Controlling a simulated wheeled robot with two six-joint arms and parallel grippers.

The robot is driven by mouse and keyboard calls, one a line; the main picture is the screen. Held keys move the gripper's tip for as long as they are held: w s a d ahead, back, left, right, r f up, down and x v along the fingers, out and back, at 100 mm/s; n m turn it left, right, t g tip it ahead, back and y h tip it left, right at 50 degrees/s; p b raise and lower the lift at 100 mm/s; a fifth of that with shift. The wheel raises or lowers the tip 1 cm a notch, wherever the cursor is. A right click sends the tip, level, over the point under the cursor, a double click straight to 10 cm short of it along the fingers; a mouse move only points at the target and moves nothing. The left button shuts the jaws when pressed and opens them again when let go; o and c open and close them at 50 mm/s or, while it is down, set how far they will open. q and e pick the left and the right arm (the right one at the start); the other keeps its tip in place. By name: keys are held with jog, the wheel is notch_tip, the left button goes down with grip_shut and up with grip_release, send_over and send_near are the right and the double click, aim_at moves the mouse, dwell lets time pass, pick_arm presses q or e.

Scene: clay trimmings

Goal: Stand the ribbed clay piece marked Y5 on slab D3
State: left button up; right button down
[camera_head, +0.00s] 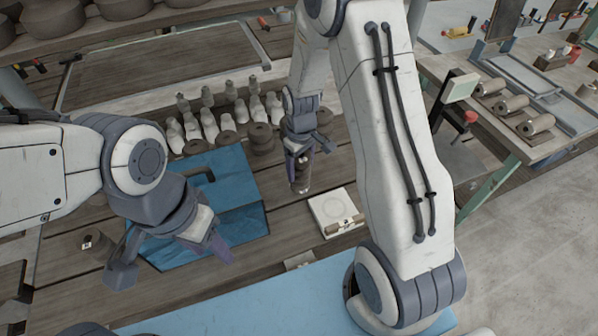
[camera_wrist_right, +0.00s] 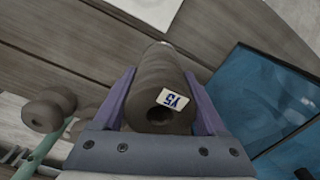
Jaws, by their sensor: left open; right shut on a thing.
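My right gripper (camera_head: 300,160) is shut on the ribbed clay piece (camera_head: 300,182), holding it upright over the wooden table. In the right wrist view the piece (camera_wrist_right: 158,72) sits between the two purple fingers (camera_wrist_right: 160,105), with a tag reading Y5 and a hole at its near end. Whether its lower end touches the table is unclear. A pale square slab (camera_head: 327,203) with a round mark lies to the right of the piece, with a small brown item at its front edge. No D3 mark is readable. My left gripper (camera_head: 170,262) is open and empty at the left.
Several pale bottle-shaped pieces (camera_head: 208,122) and dark round ones (camera_head: 261,137) stand behind. A small pale plate (camera_head: 299,261) lies near the front edge.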

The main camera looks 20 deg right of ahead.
aim_at(299, 176)
jog(key=shift+w+a+f, duration=0.1)
jog(key=shift+w+f, duration=0.05)
jog(key=shift+w, duration=0.1)
jog(key=shift+f+p, duration=0.65)
jog(key=shift+f, duration=1.4)
jog(key=shift+f, duration=0.15)
grip_release()
